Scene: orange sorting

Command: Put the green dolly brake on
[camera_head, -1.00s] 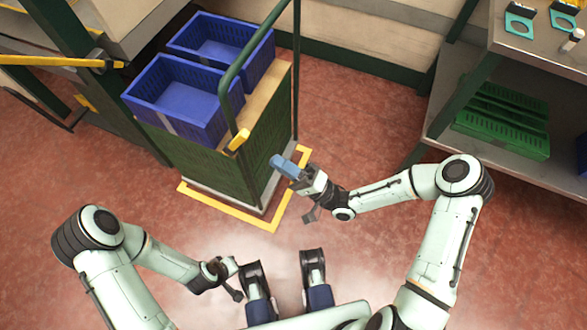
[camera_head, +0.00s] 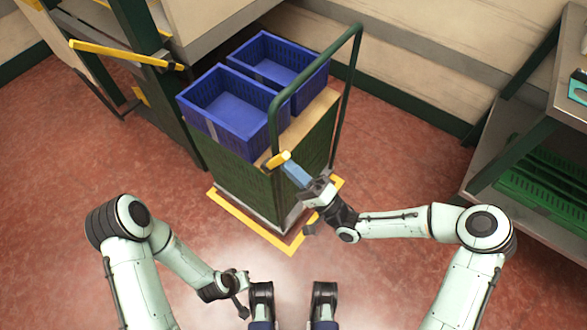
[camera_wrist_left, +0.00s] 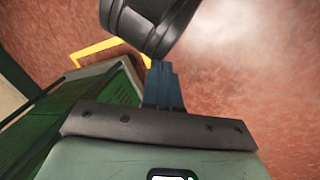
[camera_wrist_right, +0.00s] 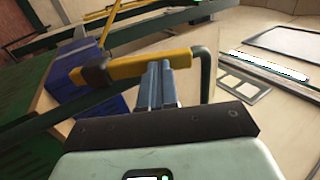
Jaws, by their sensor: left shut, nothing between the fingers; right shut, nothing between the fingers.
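The green dolly (camera_head: 240,178) stands left of my right arm, with a tall green push handle (camera_head: 355,80). A yellow brake lever with a dark hub (camera_head: 275,161) sits low on the near handle post. It also shows in the right wrist view (camera_wrist_right: 135,68), lying across my fingertips. My right gripper (camera_head: 291,170) is shut and empty, its blue fingertips right at the lever; I cannot tell whether they touch. My left gripper (camera_head: 244,291) is shut and empty, low near my base, away from the dolly. Its blue fingers show in the left wrist view (camera_wrist_left: 161,80).
Two blue crates (camera_head: 222,128) (camera_head: 262,47) stand on the dolly. A yellow outline (camera_head: 252,224) marks the floor around it. A rack with a yellow bar (camera_head: 120,53) is at left. A shelf with green crates (camera_head: 550,190) is at right. Red floor between is clear.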

